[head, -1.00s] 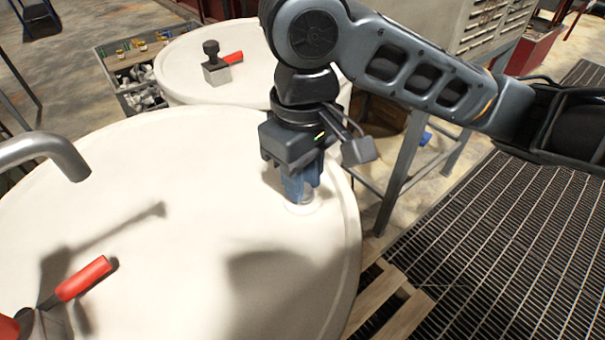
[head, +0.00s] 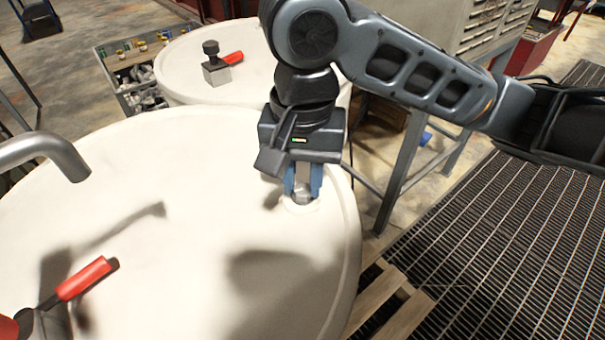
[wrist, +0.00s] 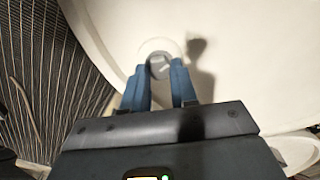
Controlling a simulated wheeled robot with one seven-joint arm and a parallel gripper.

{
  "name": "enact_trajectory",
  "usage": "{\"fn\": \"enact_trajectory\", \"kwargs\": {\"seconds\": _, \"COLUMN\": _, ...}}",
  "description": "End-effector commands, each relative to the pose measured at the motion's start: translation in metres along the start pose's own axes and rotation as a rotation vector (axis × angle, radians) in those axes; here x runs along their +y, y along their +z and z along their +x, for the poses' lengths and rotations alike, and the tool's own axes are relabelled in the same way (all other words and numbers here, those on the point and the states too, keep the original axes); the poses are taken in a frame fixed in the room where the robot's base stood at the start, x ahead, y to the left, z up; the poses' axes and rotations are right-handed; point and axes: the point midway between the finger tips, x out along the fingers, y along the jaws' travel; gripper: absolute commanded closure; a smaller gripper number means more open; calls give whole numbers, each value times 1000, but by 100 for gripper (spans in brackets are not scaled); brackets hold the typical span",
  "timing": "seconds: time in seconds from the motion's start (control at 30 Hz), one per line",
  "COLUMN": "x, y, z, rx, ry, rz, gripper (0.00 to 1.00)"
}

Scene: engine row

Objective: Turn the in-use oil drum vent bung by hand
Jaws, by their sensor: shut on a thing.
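The vent bung (head: 302,196) is a small grey metal plug near the right rim of the white drum top (head: 180,190). My gripper (head: 302,182) points down over it, with its blue fingers on either side of the bung. In the wrist view the bung (wrist: 159,65) shows as a grey round cap in a pale ring, between the tips of my gripper (wrist: 160,70). The fingers are shut on the bung. Its lower part is hidden in the drum top.
A red-handled pump (head: 83,279) and a grey bent pipe (head: 50,150) stand at the drum's left. A second white drum (head: 185,65) with a red-handled fitting (head: 232,58) is behind. A metal grating (head: 490,240) and a wooden pallet (head: 400,315) lie at right.

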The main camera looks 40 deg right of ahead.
Motion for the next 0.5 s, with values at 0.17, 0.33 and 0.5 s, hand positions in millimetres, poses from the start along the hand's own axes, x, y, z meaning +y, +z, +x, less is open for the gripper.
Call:
{"fn": "enact_trajectory", "kwargs": {"seconds": 0.17, "x": -1, "y": 0, "z": -2, "rx": 2, "ry": -6, "rz": 168, "gripper": 100}}
{"fn": "enact_trajectory", "kwargs": {"seconds": 0.33, "x": -1, "y": 0, "z": -2, "rx": 1, "ry": -6, "rz": 330, "gripper": 100}}
{"fn": "enact_trajectory", "kwargs": {"seconds": 0.5, "x": -1, "y": 0, "z": -2, "rx": 0, "ry": -6, "rz": 491, "gripper": 100}}
